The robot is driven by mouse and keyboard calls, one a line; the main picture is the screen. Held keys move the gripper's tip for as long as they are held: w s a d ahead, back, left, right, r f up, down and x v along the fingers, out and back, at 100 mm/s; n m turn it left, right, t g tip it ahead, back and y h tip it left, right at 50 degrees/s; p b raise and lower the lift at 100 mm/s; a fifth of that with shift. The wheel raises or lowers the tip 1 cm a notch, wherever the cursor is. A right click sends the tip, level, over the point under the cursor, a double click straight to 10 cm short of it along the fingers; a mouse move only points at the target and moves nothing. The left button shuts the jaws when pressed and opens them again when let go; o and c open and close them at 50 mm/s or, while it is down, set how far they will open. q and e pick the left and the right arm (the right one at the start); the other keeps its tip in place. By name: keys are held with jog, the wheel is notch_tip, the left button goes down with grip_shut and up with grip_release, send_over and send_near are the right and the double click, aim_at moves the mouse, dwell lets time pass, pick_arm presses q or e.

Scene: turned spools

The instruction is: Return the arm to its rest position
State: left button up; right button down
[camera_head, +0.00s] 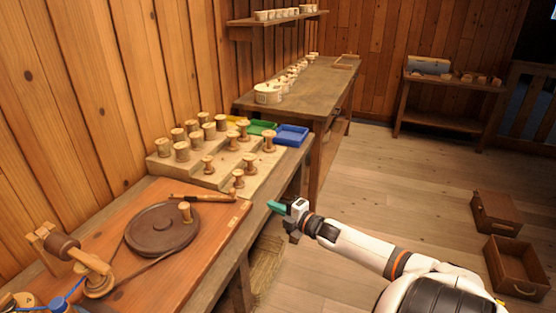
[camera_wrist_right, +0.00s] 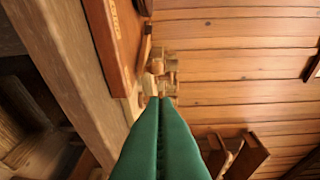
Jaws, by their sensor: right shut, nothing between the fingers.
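My right gripper (camera_head: 277,207) has green fingers and is in the air just off the front edge of the workbench (camera_head: 222,233), to the right of it in the head view. Its fingers are shut together and empty, and they also fill the lower middle of the right wrist view (camera_wrist_right: 160,104). My white right arm reaches in from the lower right. My left gripper is not in view. A wooden spool (camera_head: 186,212) stands on the dark round disc (camera_head: 150,236) on the workbench.
Several spools stand on the stepped wooden block (camera_head: 200,172), near blue (camera_head: 291,135) and green (camera_head: 262,128) trays. A second table (camera_head: 315,88) stands behind. The floor between is clear.

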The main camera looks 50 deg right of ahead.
jog(key=shift+s+d, duration=0.15)
jog(key=shift+s, duration=0.05)
jog(key=shift+f, duration=0.15)
dwell(0.4)
